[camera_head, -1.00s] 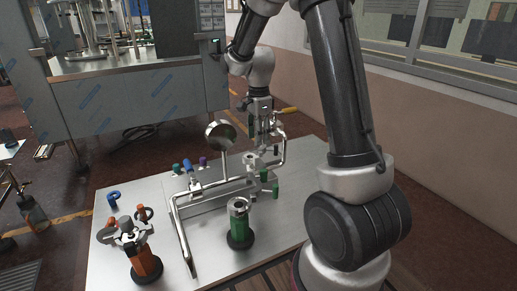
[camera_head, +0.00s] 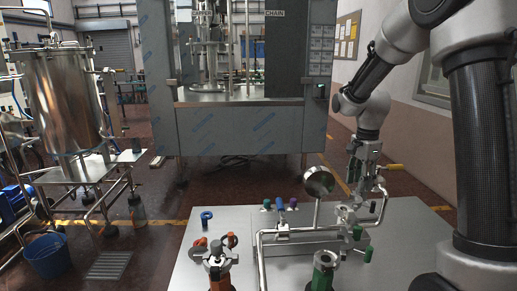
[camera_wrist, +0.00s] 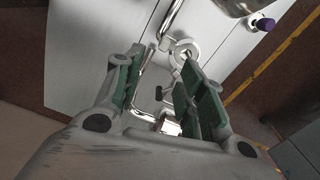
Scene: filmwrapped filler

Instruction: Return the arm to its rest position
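My gripper (camera_head: 366,178) is over the back right of the metal table (camera_head: 420,235), close above the bent steel pipework (camera_head: 300,232). In the wrist view my gripper (camera_wrist: 165,72) has its two green-padded fingers apart, with a clear gap between them and nothing held. A ring-shaped clamp (camera_wrist: 184,47) and pipe show past the fingertips. My arm comes down from the upper right in the head view. Whether a fingertip touches the pipework cannot be told.
A round steel disc (camera_head: 318,181) rises left of my gripper. Orange-based (camera_head: 220,279) and green-based (camera_head: 323,277) fittings stand at the table front. A yellow handle (camera_head: 393,167) is close right of my gripper. A large steel machine (camera_head: 240,130) stands behind; a wall is at right.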

